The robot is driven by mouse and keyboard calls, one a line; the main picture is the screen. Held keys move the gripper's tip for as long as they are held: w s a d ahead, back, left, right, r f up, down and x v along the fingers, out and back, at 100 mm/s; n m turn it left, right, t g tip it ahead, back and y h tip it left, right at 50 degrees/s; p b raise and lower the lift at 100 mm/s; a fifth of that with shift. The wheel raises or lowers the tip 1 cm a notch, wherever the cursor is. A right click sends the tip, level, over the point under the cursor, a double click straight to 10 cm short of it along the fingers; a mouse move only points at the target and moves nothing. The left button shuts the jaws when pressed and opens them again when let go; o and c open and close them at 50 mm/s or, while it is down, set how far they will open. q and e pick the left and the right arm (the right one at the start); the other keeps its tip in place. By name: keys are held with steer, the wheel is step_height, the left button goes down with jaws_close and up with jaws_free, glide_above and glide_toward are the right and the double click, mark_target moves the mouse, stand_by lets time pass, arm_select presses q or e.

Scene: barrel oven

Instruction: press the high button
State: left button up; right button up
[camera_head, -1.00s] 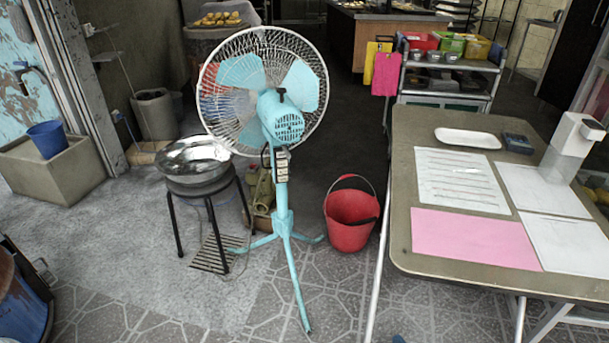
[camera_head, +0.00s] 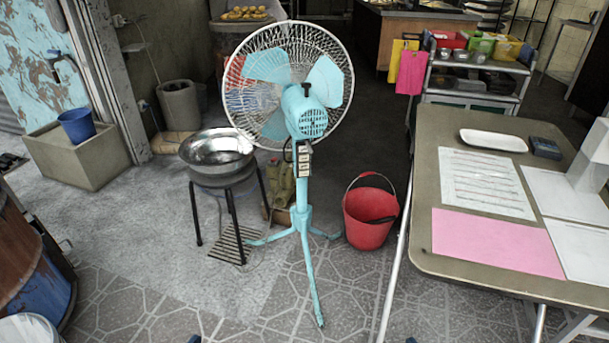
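A turquoise standing fan (camera_head: 305,112) is near the middle of the view, its back towards me and its wire cage facing away. A small panel with several pale buttons in a vertical row (camera_head: 304,158) sits on its pole, just below the motor housing. The labels on the buttons are too small to read, so I cannot tell which is the high button. Small dark-blue tips show at the bottom edge of the view, too little of them to identify. Neither gripper can be made out, and nothing touches the fan.
A table (camera_head: 470,260) with papers and a white tray (camera_head: 493,140) stands on the right. A red bucket (camera_head: 367,232) is right of the fan's base. A metal bowl on a black stool (camera_head: 228,192) stands left. A rusty blue barrel (camera_head: 35,270) is at far left. Floor before the fan is clear.

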arm_select(q)
jaws_close()
steer(key=shift+s+f, duration=0.15)
steer(key=shift+f, duration=0.05)
arm_select(e)
steer(key=shift+w+r, duration=0.1)
steer(key=shift+w, duration=0.05)
arm_select(q)
steer(key=shift+r, duration=0.15)
stand_by(0.7)
